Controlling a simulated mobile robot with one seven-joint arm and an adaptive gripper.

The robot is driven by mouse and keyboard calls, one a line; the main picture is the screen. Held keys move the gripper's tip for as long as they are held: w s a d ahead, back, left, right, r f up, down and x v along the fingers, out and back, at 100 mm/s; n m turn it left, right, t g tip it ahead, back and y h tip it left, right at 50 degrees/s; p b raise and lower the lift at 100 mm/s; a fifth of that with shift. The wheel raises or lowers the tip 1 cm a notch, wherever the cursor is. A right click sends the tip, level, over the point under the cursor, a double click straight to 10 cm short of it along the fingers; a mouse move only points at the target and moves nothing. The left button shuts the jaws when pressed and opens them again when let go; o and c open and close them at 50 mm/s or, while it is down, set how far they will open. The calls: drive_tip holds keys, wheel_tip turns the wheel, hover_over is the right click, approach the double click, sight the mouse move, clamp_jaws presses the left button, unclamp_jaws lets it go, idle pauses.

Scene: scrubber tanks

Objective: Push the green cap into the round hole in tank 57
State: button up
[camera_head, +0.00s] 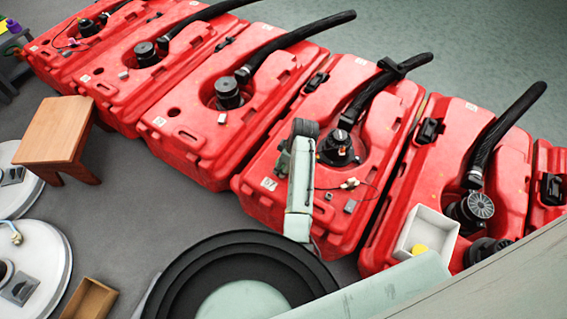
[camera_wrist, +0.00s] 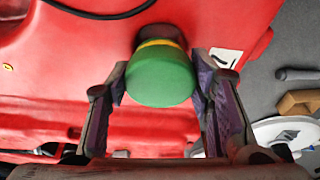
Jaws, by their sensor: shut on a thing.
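The green cap (camera_wrist: 160,76) is between the two fingers of my gripper (camera_wrist: 159,80) in the wrist view. A yellow band shows at its far end, against a dark round hole (camera_wrist: 160,33) in the red tank top. The cap is at the hole; I cannot tell how far it is inside. In the head view my gripper (camera_head: 282,164) is low over the left part of a red tank (camera_head: 345,222), beside its white number label (camera_head: 268,184), too small to read surely. The cap and hole are hidden there. Part of a label (camera_wrist: 224,58) also shows in the wrist view.
A black fitting with a hose (camera_head: 338,148) stands right of my gripper, with a thin cable and small connectors (camera_head: 349,184) in front. Other red tanks (camera_head: 205,120) stand close on both sides. A white bin (camera_head: 428,226) holding a yellow thing sits on the right tank. A wooden stool (camera_head: 53,128) stands left.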

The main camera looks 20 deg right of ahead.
drive_tip(key=shift+f, duration=0.1)
idle(0.3)
drive_tip(key=shift+f, duration=0.35)
drive_tip(key=shift+b+x, duration=0.5)
drive_tip(key=shift+x, duration=0.4)
idle(1.3)
drive_tip(key=o, duration=0.9)
drive_tip(key=shift+s+f, duration=0.2)
drive_tip(key=shift+s, duration=0.05)
drive_tip(key=shift+o, duration=0.6)
drive_tip(key=shift+d+r, duration=0.1)
drive_tip(key=shift+o, duration=0.3)
drive_tip(key=o, duration=0.6)
drive_tip(key=shift+r, duration=0.15)
drive_tip(key=shift+w+r, duration=0.1)
